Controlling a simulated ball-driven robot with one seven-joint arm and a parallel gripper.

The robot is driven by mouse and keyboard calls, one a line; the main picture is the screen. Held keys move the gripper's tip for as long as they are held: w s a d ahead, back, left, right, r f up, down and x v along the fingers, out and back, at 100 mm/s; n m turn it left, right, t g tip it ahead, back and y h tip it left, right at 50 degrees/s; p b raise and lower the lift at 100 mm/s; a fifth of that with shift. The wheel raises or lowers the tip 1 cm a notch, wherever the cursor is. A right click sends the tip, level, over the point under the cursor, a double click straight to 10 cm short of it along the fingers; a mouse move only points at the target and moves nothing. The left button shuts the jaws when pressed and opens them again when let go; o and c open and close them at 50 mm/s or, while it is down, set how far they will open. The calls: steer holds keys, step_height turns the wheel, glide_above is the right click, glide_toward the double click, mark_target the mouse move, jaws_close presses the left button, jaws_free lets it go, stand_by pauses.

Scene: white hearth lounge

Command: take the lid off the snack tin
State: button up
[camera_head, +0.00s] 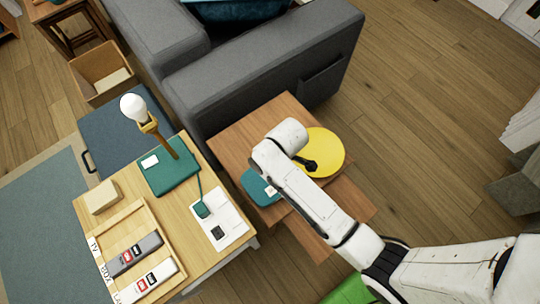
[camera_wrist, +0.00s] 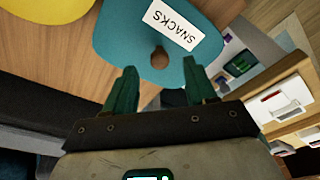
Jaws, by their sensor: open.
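The snack tin (camera_wrist: 205,55) shows in the wrist view as a teal rounded top with a white "SNACKS" label (camera_wrist: 174,25) and a round brown knob (camera_wrist: 160,57) on its lid. In the head view the teal tin (camera_head: 257,186) sits on the brown side table, partly covered by my arm. My gripper (camera_wrist: 160,78) is open and empty in the wrist view. Its two teal fingers lie to either side of the knob, with the knob slightly beyond the tips. I cannot tell its height above the lid. In the head view my arm hides the gripper.
A yellow round object (camera_head: 328,150) lies on the brown side table (camera_head: 233,145), close to the tin. A grey sofa (camera_head: 260,70) stands behind. A wooden desk (camera_head: 185,255) at the left holds a lamp (camera_head: 134,107), a teal book-like block and a tray.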

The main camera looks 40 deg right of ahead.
steer(key=shift+w+a+f, duration=0.1)
steer(key=shift+f, duration=0.7)
steer(key=shift+w+a+f, duration=0.1)
steer(key=shift+f, duration=0.65)
jaws_close()
